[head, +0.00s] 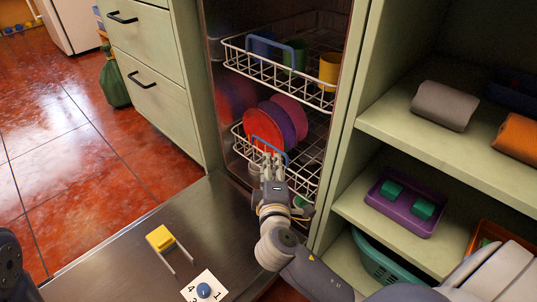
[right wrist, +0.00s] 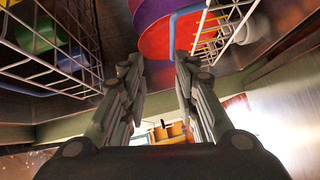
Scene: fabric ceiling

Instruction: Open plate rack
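The plate rack (head: 240,143) is the lower white wire basket inside the open dishwasher. It holds red, purple and pink plates (head: 265,127) standing on edge. Its blue handle (head: 270,148) is at the front; it also shows in the right wrist view (right wrist: 172,30). My right gripper (head: 272,161) is at this handle, with its fingertips pointing into the dishwasher. In the right wrist view the fingers (right wrist: 160,62) are apart, and the blue bar shows near the right finger's tip. I cannot tell whether they touch. My left gripper is not in view.
The upper rack (head: 238,66) holds cups and has its own blue handle (head: 276,57). The lowered dishwasher door (head: 110,258) carries a yellow piece (head: 160,238) with two prongs and a white card (head: 204,291). Shelves (head: 385,122) stand close on the right, drawers (head: 160,95) on the left.

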